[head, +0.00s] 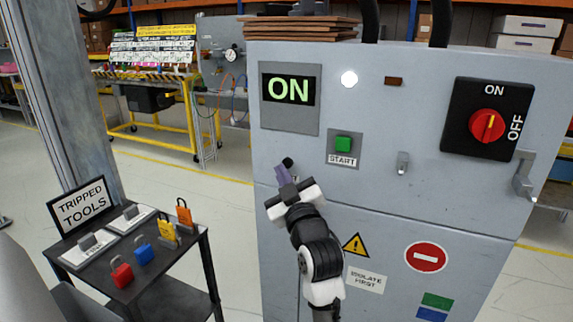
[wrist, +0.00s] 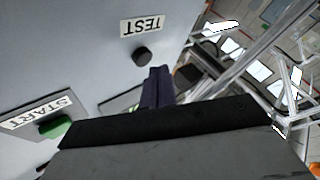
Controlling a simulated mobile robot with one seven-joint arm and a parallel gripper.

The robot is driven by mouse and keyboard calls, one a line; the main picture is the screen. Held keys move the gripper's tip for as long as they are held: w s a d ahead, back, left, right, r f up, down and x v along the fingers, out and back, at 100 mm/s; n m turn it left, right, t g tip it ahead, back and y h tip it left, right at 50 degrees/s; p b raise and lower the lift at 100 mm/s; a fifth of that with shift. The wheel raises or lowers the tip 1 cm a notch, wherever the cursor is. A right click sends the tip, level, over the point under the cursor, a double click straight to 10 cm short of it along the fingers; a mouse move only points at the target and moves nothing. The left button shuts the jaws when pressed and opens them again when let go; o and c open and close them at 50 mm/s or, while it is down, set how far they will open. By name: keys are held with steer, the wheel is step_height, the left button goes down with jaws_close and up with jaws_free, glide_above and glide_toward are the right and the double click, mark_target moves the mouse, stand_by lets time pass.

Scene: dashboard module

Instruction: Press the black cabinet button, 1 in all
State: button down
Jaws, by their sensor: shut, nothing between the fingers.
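The black button (head: 288,162) is a small round knob on the grey cabinet (head: 400,225), left of centre below the ON display. In the wrist view the black button (wrist: 141,56) sits beside a TEST label (wrist: 146,25). My gripper (head: 282,174) is shut and empty, with its dark purple fingers just below and left of the button. In the wrist view the tips of my gripper (wrist: 158,72) lie close to the button; a small gap shows, and I see no clear contact.
The cabinet has a green START button (head: 343,144), a red rotary switch (head: 487,126) set to ON, and a small grey hasp (head: 403,162). A black cart (head: 150,285) with several padlocks and TRIPPED TOOLS sign stands at left. Floor between cart and cabinet is clear.

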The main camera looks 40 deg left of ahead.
steer(key=shift+s, duration=0.1)
steer(key=s, duration=0.2)
steer(key=s+d, duration=0.1)
steer(key=s, duration=0.1)
steer(key=shift+s+d, duration=0.1)
steer(key=shift+s, duration=0.25)
stand_by(0.7)
